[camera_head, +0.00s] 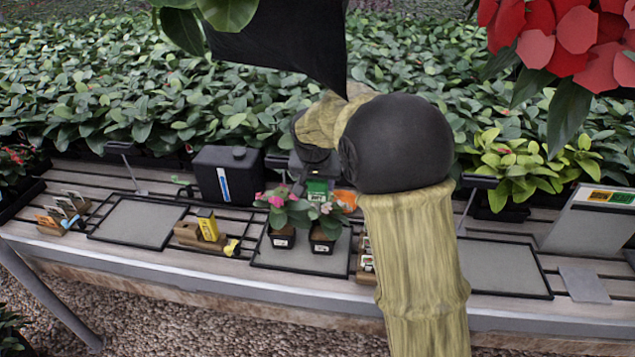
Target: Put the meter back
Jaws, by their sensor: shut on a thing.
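My gripper (313,178) is above the back of the middle grey mat (268,254), behind two small potted plants. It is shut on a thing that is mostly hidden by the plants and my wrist. A green thing with white lettering (317,189) shows right under the gripper. I cannot tell whether it is the held thing or stands behind it. I cannot pick out the meter with certainty. A yellow upright thing (209,226) stands in a wooden block (187,234) to the left, with a small yellow and black thing (231,247) beside it.
A black canister (226,174) is at the left back. The left mat (138,221) and right mat (497,268) look bare. Red flowers (560,35) hang at upper right.

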